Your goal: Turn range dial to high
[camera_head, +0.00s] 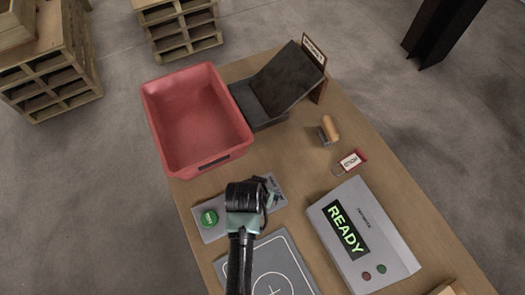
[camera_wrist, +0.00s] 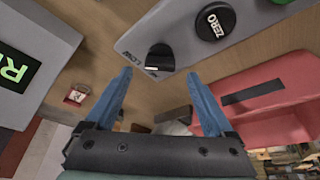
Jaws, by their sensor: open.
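The grey control panel (camera_head: 213,232) lies on the table in the head view, partly hidden by my arm. Its dark range dial (camera_wrist: 160,57) shows in the wrist view, with a small pale mark at its lower edge. The word LOW is printed to the left of the dial; a HIGH label is not readable. My gripper (camera_wrist: 158,80) is open, with its blue fingertips apart on either side of the dial's near edge. I cannot tell whether they touch it.
A round ZERO button (camera_wrist: 215,22) is beside the dial. A red bin (camera_head: 200,120) stands behind the panel, a black chute (camera_head: 285,82) further back. A READY display box (camera_head: 365,235) is right, with a HOLD tag (camera_head: 350,160) and wooden-handled stamp (camera_head: 329,128) behind.

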